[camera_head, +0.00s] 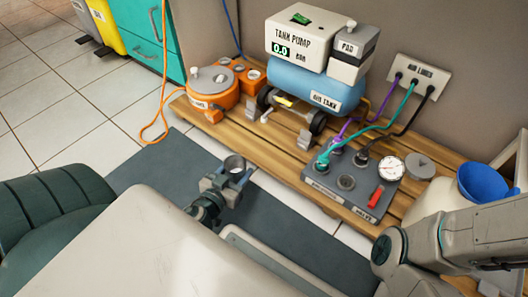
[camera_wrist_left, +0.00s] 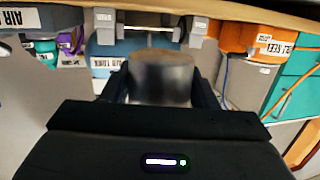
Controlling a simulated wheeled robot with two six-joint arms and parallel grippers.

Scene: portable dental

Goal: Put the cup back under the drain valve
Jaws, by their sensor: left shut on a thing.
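My left gripper (camera_head: 228,180) is shut on a small grey metal cup (camera_head: 235,164). The cup is held above the dark floor mat, in front of the wooden platform. In the left wrist view the cup (camera_wrist_left: 162,80) sits between the two dark fingers, with a brownish band at its upper edge. The blue air tank (camera_head: 318,86) lies on the platform behind, apart from the cup. A small yellow part (camera_head: 284,101) shows low at the tank's left end; I cannot tell whether it is the drain valve. My right gripper is not visible.
An orange round pot (camera_head: 213,88) stands left of the tank. A grey panel (camera_head: 345,184) with hoses and a gauge (camera_head: 391,167) lies to the right. A blue funnel (camera_head: 482,182) is at far right. Grey brackets (camera_head: 305,139) stand on the platform (camera_head: 252,140) before the tank.

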